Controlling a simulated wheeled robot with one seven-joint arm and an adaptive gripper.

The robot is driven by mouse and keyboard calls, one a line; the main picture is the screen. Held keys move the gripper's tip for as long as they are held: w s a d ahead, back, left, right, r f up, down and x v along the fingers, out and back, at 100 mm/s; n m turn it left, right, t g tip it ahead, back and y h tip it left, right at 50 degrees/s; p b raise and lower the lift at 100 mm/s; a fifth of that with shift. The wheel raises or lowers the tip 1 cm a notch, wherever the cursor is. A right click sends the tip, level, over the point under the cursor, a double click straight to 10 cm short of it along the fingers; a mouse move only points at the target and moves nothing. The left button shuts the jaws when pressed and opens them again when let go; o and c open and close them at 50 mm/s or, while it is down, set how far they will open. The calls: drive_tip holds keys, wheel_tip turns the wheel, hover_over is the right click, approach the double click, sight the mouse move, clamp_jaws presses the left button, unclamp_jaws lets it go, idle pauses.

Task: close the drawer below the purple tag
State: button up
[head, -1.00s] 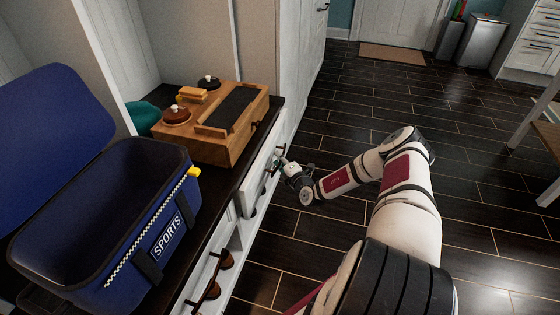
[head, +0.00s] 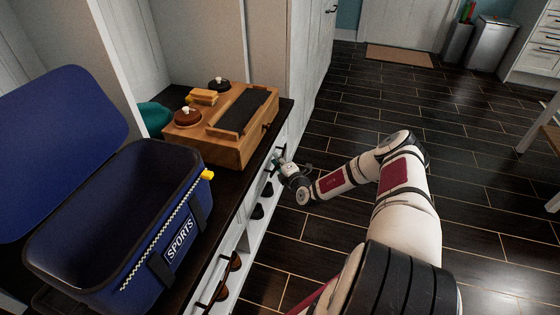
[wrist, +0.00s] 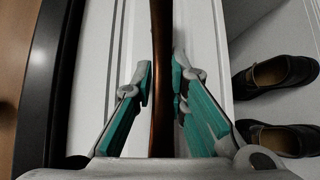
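The white drawer front (wrist: 205,45) fills the middle of the wrist view, under the dark bench top. A brown bar handle (wrist: 162,50) runs down it. My gripper (wrist: 163,85) has its two teal fingers close on either side of this handle, and they appear to touch it. In the head view my gripper (head: 280,163) is at the bench front, just below the wooden box. The drawer looks about flush with the bench there; I cannot tell whether a small gap is left. No purple tag shows in either view.
On the dark bench top (head: 225,185) stand a wooden box (head: 228,152) and an open blue sports bag (head: 150,235). Dark shoes (wrist: 275,75) sit in open cubbies beside and below the drawer.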

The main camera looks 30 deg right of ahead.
drive_tip(key=shift+o, duration=0.8)
drive_tip(key=shift+a, duration=0.1)
drive_tip(key=shift+s, duration=0.15)
drive_tip(key=s+a+r, duration=0.1)
drive_tip(key=s, duration=1)
drive_tip(key=shift+s+a+r, duration=0.2)
drive_tip(key=shift+r, duration=0.1)
